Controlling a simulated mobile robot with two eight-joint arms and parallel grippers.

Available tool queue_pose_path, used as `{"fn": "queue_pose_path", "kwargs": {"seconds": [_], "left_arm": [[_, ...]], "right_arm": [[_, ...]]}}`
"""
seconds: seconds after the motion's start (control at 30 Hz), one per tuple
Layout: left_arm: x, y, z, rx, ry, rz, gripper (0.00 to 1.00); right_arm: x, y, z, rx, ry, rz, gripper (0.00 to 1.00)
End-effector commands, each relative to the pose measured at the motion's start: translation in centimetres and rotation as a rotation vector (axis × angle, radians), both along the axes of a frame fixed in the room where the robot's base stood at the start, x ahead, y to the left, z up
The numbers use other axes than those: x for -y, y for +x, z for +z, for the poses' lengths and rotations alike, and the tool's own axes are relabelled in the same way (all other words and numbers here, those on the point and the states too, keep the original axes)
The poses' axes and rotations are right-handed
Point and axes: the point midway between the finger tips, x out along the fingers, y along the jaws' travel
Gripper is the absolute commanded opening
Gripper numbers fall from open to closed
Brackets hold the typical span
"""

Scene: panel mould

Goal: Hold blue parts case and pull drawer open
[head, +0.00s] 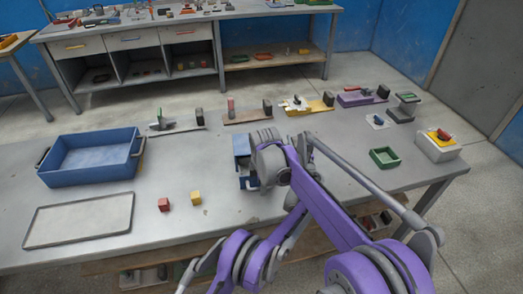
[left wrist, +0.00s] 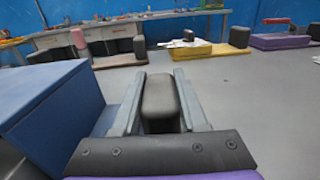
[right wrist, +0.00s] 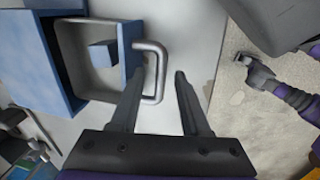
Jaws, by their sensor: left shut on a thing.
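The blue parts case (head: 241,145) stands on the grey workbench, partly hidden by my arm; it also fills the left of the left wrist view (left wrist: 45,105). My left gripper (left wrist: 160,78) is shut on a dark grey upright block (left wrist: 159,100) beside the case. In the right wrist view the case's drawer (right wrist: 125,45) is partly out, with a small blue block (right wrist: 102,54) inside. Its grey bar handle (right wrist: 160,70) shows between the fingertips of my right gripper (right wrist: 158,76), which is open and apart from the bar on both sides.
A blue tray (head: 88,178), a flat pale tray (head: 78,220), a red cube (head: 163,204) and a yellow cube (head: 195,197) lie left of the case. Several clamp fixtures line the back edge. A green tray (head: 384,157) stands to the right.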

Motion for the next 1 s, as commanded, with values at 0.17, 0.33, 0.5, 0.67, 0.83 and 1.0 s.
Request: {"fn": "queue_pose_path", "kwargs": {"seconds": [0.17,0.33,0.5,0.67,0.83,1.0], "left_arm": [[0.0,0.0,0.0,0.0,0.001,-0.001,0.0],[0.0,0.0,0.0,0.0,0.001,-0.001,0.0],[0.0,0.0,0.0,0.0,0.001,-0.001,0.0],[0.0,0.0,0.0,0.0,0.002,-0.001,0.0],[0.1,0.0,0.0,0.0,0.002,-0.001,0.0],[0.0,0.0,0.0,0.0,0.002,-0.001,0.0]], "right_arm": [[0.0,0.0,0.0,0.0,0.0,0.0,0.47],[0.0,0.0,0.3,0.001,-0.001,0.0,0.47],[0.1,-0.5,2.7,0.001,-0.001,0.0,0.47],[0.2,-1.1,6.2,0.0,-0.001,0.0,0.47],[0.3,-1.7,9.4,0.0,0.0,0.0,0.47],[0.4,-2.0,11.3,0.0,0.0,0.0,0.47]]}}
